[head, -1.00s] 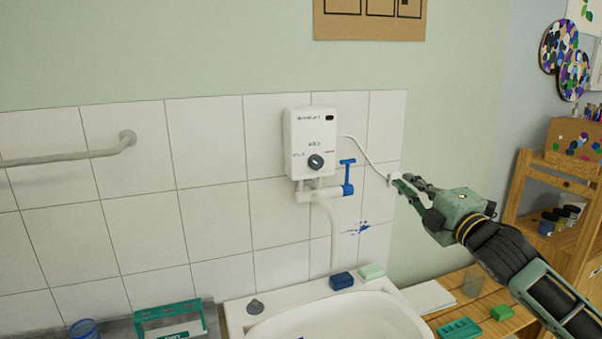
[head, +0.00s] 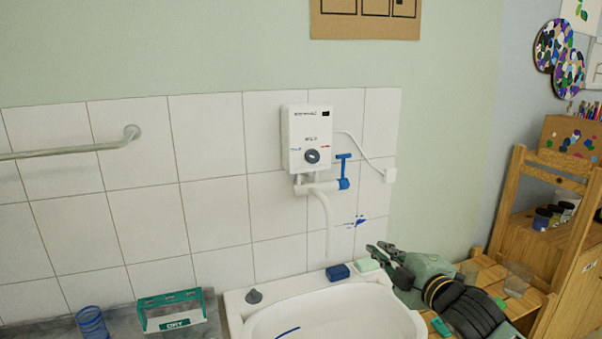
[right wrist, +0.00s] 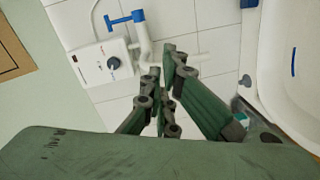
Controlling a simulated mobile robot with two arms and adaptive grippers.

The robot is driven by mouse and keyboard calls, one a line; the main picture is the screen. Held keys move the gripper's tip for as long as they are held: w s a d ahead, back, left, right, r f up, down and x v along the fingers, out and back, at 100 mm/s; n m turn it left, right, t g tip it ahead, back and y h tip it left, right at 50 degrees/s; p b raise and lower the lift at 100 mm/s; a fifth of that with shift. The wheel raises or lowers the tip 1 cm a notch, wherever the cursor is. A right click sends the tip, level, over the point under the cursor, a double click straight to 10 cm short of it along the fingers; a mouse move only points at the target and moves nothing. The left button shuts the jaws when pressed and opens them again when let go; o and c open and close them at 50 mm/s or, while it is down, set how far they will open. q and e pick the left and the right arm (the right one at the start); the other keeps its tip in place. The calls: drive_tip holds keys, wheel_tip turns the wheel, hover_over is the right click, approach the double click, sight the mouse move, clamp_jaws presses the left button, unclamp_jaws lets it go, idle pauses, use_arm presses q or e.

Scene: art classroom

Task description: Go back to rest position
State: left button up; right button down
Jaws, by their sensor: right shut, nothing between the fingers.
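My right gripper (head: 384,254) is low at the right of the sink in the head view, its fingers shut and empty. It hangs over the sink's right edge, near a pale green soap bar (head: 367,265). In the right wrist view its green fingers (right wrist: 168,75) point toward the tiled wall and the water heater. The white water heater (head: 310,139) is on the wall; it also shows in the right wrist view (right wrist: 104,66). A white plug (head: 389,175) sits at the end of its cord, clear of the gripper. My left gripper is not in view.
The white sink (head: 262,322) stands below the heater, with a dark blue block (head: 338,272) on its rim. A green DRY box (head: 172,312) and a blue cup (head: 92,323) are at the left. A wooden shelf (head: 512,190) stands at the right.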

drive_tip(key=s+a+f+m+g+h, duration=0.15)
drive_tip(key=s+f+m, duration=0.25)
drive_tip(key=s+f, duration=0.4)
drive_tip(key=s+a+f+m+g+h, duration=0.1)
drive_tip(key=s+a+f+m+g, duration=0.15)
drive_tip(key=s+f, duration=0.55)
drive_tip(key=s+d+f+m+g+h, duration=0.1)
drive_tip(key=s+d+f+m+g, duration=0.45)
drive_tip(key=s, duration=0.75)
drive_tip(key=s+f+m+g+h, duration=0.2)
drive_tip(key=s+f+m+g, duration=0.15)
drive_tip(key=s+f, duration=0.95)
drive_tip(key=f, duration=1.1)
drive_tip(key=s+f, duration=0.2)
drive_tip(key=f, duration=1.1)
drive_tip(key=s+d+f+g+b, duration=0.1)
drive_tip(key=s+d+f, duration=0.2)
drive_tip(key=s+f, duration=1.1)
drive_tip(key=shift+s+f+g, duration=0.4)
drive_tip(key=shift+s, duration=0.65)
